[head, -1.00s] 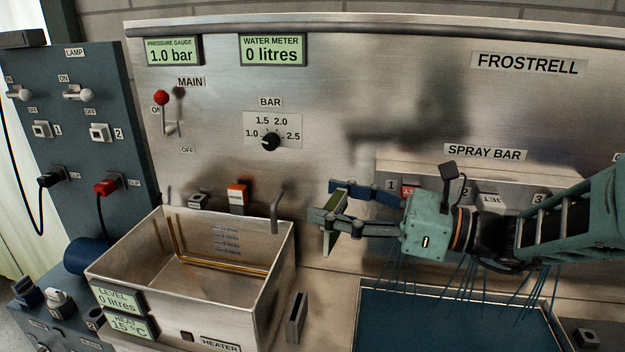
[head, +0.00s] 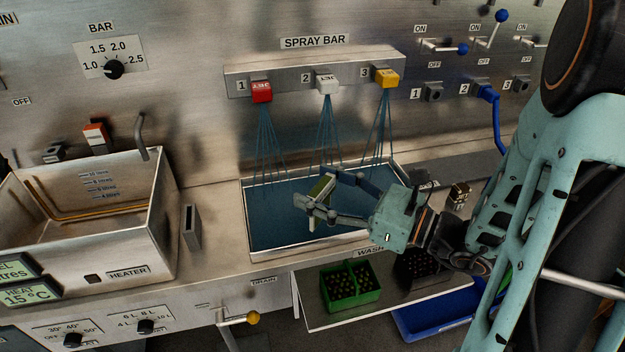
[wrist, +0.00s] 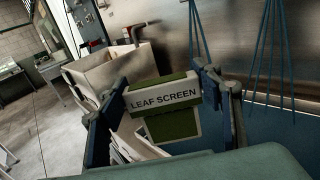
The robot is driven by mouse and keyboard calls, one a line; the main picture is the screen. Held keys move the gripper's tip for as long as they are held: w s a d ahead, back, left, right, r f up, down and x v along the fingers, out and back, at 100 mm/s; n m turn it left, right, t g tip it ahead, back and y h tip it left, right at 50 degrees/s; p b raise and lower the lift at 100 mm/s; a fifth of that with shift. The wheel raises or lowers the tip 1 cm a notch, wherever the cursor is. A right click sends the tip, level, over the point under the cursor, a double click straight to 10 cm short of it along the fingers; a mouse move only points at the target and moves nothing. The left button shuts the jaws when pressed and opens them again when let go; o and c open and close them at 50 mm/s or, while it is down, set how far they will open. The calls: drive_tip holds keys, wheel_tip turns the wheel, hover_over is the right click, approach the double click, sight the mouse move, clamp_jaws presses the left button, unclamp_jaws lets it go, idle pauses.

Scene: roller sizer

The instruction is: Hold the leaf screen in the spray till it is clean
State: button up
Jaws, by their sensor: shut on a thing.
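My gripper (head: 322,195) is shut on the leaf screen (head: 318,188), a small light frame with green parts. In the wrist view the leaf screen (wrist: 164,98) shows its label between my two fingers, with green above and below the label. In the head view it is above the blue wash basin (head: 260,247), near its middle. Water falls in thin streams from the red jet 1 (head: 261,92), the white jet 2 (head: 327,84) and the yellow jet 3 (head: 386,78). The screen is close to the jet 2 streams; I cannot tell if they touch it.
The heater tank (head: 130,250) stands to the left, with an upright slotted holder (head: 192,227) beside it. A shelf below bears a green crate (head: 350,298) of dark round items. A blue tray (head: 425,322) lies lower right. Valve levers (head: 445,48) are on the right panel.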

drive_tip(key=w+a+f+b, duration=0.1)
drive_tip(key=w, duration=0.4)
drive_tip(key=w+a+f+b, duration=0.1)
drive_tip(key=w+a+f, duration=0.1)
drive_tip(key=w, duration=0.4)
drive_tip(key=shift+w+a+f+b, duration=0.15)
drive_tip(key=shift+a+f+b, duration=0.1)
drive_tip(key=shift+b, duration=0.15)
drive_tip(key=shift+d, duration=0.1)
idle(2.0)
drive_tip(key=shift+s+d+r+p, duration=0.4)
drive_tip(key=shift+s+d+r, duration=0.1)
drive_tip(key=shift+s, duration=1.1)
drive_tip(key=shift+s+d+r+p, duration=0.4)
drive_tip(key=shift+s+r, duration=0.1)
drive_tip(key=shift+s, duration=1.15)
drive_tip(key=shift+s+d+r+p, duration=0.4)
drive_tip(key=shift+s+d+r, duration=0.1)
drive_tip(key=shift+s, duration=1.1)
